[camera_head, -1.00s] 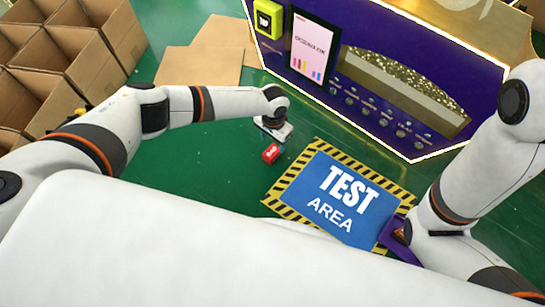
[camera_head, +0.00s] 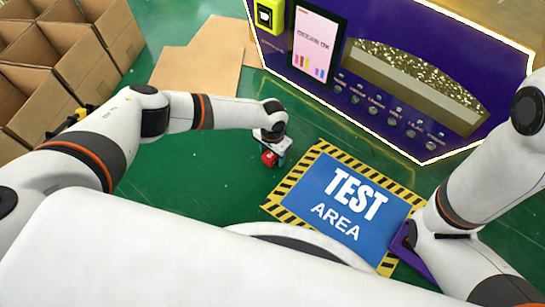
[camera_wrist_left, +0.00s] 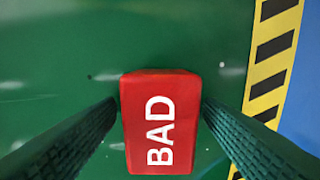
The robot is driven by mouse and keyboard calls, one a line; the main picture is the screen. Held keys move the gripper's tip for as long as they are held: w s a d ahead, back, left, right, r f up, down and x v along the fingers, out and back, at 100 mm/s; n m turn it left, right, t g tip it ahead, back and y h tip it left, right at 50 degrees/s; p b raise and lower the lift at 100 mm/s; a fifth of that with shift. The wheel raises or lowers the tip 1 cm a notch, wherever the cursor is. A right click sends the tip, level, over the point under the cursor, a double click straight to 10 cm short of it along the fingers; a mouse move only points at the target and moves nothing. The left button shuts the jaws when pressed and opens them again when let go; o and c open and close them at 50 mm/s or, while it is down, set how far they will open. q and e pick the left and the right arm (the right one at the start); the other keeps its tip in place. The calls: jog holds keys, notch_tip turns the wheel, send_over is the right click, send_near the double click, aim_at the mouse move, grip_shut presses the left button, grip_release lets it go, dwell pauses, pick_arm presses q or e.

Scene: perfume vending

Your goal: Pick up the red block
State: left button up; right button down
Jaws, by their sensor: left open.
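The red block (camera_head: 269,158), marked BAD in white, is on the green floor left of the test area mat. In the left wrist view the red block (camera_wrist_left: 160,120) fills the middle, between the two dark ribbed fingers. My left gripper (camera_head: 273,157) is open and low around the block, one finger on each side. In the wrist view its left finger is close to the block's side and its right finger is near the other side; I cannot tell whether they touch. My right gripper cannot be made out; only the right arm and a purple part beside it show.
The blue TEST AREA mat (camera_head: 312,206) with a yellow and black border lies just right of the block. The purple vending machine (camera_head: 400,137) stands behind. Cardboard boxes (camera_head: 42,94) and flat cardboard sheets (camera_head: 205,57) are at the back left. The green floor near the block is clear.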

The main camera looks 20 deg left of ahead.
pick_arm(q)
jog(key=c, duration=1.1)
jog(key=shift+r, duration=0.15)
